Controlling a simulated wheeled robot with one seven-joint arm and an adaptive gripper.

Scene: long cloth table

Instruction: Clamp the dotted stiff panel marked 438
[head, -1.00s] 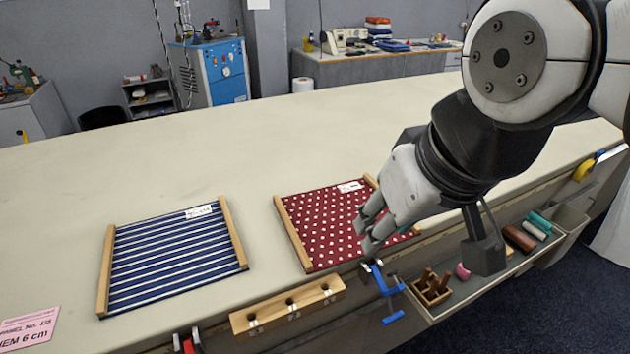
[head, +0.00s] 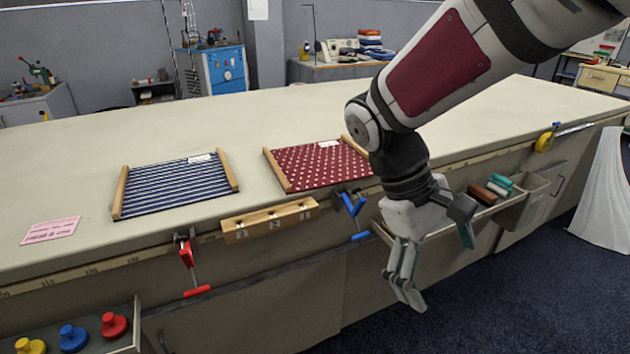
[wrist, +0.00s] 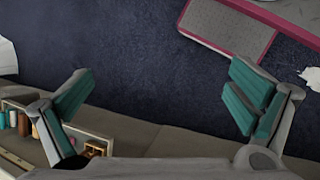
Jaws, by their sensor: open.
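The dotted panel (head: 318,165), dark red with white dots, lies flat on the table between two wooden strips; the number on its white tag is too small to read. A blue clamp (head: 350,210) hangs at the table's front edge near this panel, and a red clamp (head: 188,262) hangs at the edge further left. My gripper (head: 408,285) points down in front of the table edge, right of the blue clamp and apart from it. In the wrist view, my gripper (wrist: 160,88) has its teal-padded fingers wide apart, with only floor between them.
A blue striped panel (head: 172,185) lies left of the dotted one. A pink card (head: 50,230) lies further left. A wooden block with holes (head: 270,220) sits at the front edge. A tray (head: 520,205) holds rollers at right. Coloured knobs (head: 72,338) stand at lower left.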

